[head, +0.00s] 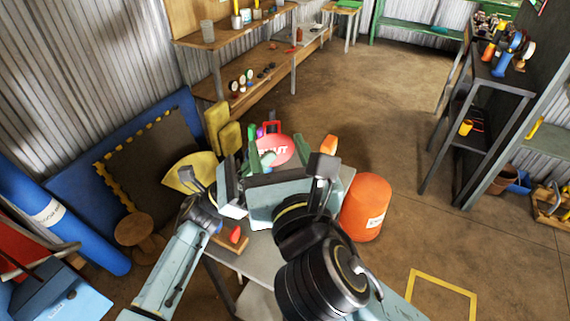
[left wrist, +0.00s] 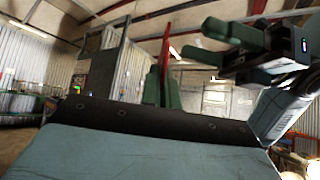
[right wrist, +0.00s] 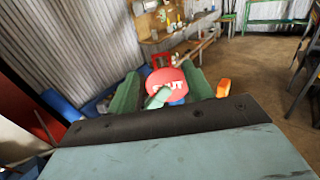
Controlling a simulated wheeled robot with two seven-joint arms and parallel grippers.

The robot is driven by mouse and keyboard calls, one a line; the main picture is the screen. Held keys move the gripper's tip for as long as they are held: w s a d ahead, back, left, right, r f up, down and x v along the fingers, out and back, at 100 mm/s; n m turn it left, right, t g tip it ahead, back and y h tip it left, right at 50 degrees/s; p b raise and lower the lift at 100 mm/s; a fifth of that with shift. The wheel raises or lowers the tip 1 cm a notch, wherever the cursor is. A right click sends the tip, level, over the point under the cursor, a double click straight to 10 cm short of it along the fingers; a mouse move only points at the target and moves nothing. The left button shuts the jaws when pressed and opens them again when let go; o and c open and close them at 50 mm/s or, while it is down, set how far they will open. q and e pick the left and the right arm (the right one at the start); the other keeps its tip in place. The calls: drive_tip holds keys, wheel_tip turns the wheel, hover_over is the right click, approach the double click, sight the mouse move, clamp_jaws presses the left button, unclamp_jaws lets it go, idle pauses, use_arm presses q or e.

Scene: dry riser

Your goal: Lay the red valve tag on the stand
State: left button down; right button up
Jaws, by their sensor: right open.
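The red valve tag (head: 272,150), round with white lettering, shows beyond my arms in the head view. In the left wrist view, the fingers of my left gripper (left wrist: 163,82) are close together on the tag (left wrist: 166,50), seen edge-on. In the right wrist view, a green fingertip crosses the front of the tag (right wrist: 165,79). My right gripper (right wrist: 160,72) is open, its fingers apart on either side of the tag. A red frame (right wrist: 162,59) shows just above the tag; I cannot tell whether it belongs to it. I cannot pick out the stand with certainty.
A grey table (head: 228,262) lies under my arms, with a wooden block (head: 230,240) and a red piece on it. An orange bucket (head: 367,208) stands at its right. A dark shelf (head: 478,120) is farther right. A wooden bench (head: 262,80) stands behind; the middle floor is clear.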

drive_tip(key=w+a, duration=0.1)
drive_tip(key=w, duration=0.7)
drive_tip(key=shift+a, duration=0.25)
drive_tip(key=shift+s, duration=0.1)
drive_tip(key=c, duration=0.9)
use_arm(q)
drive_tip(key=c, duration=2)
unclamp_jaws()
drive_tip(key=shift+c, duration=0.2)
use_arm(e)
drive_tip(key=shift+c, duration=0.7)
use_arm(q)
drive_tip(key=o, duration=0.5)
drive_tip(key=shift+c, duration=0.2)
